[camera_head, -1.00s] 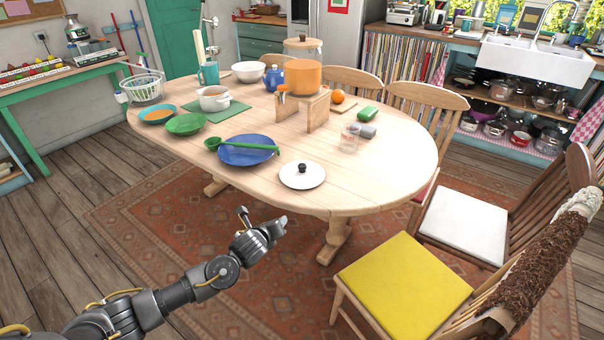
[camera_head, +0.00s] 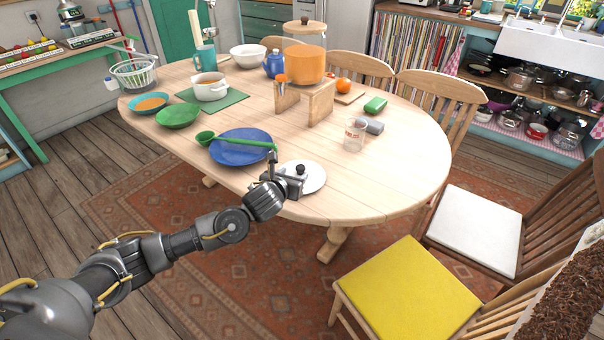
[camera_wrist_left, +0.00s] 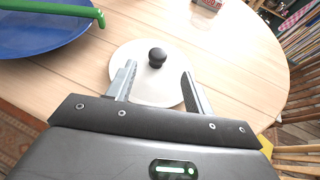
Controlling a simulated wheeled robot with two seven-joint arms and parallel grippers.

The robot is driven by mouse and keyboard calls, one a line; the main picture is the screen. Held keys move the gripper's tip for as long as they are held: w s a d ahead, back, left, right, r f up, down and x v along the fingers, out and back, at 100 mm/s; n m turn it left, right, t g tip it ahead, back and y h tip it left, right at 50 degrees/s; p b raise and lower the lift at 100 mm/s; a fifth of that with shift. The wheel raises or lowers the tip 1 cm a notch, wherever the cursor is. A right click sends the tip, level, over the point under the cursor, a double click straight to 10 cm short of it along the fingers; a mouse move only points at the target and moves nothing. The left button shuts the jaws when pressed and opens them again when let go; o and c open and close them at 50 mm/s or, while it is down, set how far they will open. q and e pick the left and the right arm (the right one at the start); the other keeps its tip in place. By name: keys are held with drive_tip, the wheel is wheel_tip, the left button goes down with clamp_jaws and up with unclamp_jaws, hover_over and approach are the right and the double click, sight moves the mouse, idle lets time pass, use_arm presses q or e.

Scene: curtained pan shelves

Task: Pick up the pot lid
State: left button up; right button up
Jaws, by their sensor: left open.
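The pot lid (camera_head: 314,178) is a white disc with a black knob, lying on the wooden table near its front edge. In the left wrist view the lid (camera_wrist_left: 135,57) lies just ahead of my fingers, its knob between their lines and beyond the tips. My left gripper (camera_head: 298,176) is open and empty, over the near side of the lid in the head view. It also shows in the left wrist view (camera_wrist_left: 158,74), with its two fingers spread apart. The gripper hides part of the lid in the head view. My right gripper is not in view.
A blue plate (camera_head: 236,152) with a green ladle (camera_head: 240,142) lies just left of the lid. A glass jar (camera_head: 355,136) stands behind it to the right. The wooden table (camera_head: 395,175) is clear to the right. A yellow-seated chair (camera_head: 405,290) stands in front.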

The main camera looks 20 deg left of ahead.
sight(300, 167)
use_arm(q)
drive_tip(key=x, duration=0.3)
drive_tip(key=shift+s+a, duration=0.1)
drive_tip(key=shift+w+f, duration=0.2)
drive_tip(key=shift+w, duration=0.4)
drive_tip(key=shift+p+x, duration=0.45)
drive_tip(key=shift+x, duration=1.9)
drive_tip(key=shift+f, duration=0.1)
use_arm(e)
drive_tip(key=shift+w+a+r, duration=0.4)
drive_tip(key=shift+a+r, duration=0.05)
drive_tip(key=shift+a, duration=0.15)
use_arm(q)
clamp_jaws()
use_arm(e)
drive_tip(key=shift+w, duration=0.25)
